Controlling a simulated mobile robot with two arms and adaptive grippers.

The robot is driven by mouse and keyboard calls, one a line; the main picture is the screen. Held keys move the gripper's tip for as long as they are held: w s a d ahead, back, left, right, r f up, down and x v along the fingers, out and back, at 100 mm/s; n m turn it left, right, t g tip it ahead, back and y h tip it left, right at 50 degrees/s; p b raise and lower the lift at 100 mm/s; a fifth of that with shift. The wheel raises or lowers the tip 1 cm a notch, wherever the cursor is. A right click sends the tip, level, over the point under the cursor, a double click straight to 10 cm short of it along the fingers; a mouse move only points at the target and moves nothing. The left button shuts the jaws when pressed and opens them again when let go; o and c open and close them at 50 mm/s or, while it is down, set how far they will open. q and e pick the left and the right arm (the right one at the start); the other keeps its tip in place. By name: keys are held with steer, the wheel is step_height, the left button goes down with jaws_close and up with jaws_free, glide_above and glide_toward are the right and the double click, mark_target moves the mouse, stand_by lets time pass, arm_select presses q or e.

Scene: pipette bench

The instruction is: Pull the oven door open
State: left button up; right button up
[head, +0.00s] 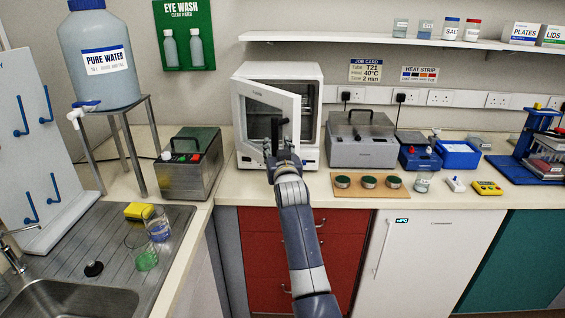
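The oven (311,74) is a white box with a dark interior, on the counter against the back wall. Its door (240,110) has a glass window and stands partly open, hinged at the left, with its free right edge swung out towards me. Part of the interior shows to the right of that edge. My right gripper (280,136) is in front of the door near its free edge, and its dark fingers overlap the door. The handle is hidden or merges with the fingers, so I cannot tell whether they grip it. My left gripper is out of view.
A grey box with a dark green lid (188,165) stands left of the oven, and a grey lidded bath (360,140) to the right. A wooden board with green-topped pots (368,188) lies at the front right. Bare counter (230,185) shows in front of the door.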

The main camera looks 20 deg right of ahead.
steer(key=v, duration=0.9)
steer(key=shift+s, duration=0.2)
steer(key=shift+d, duration=0.1)
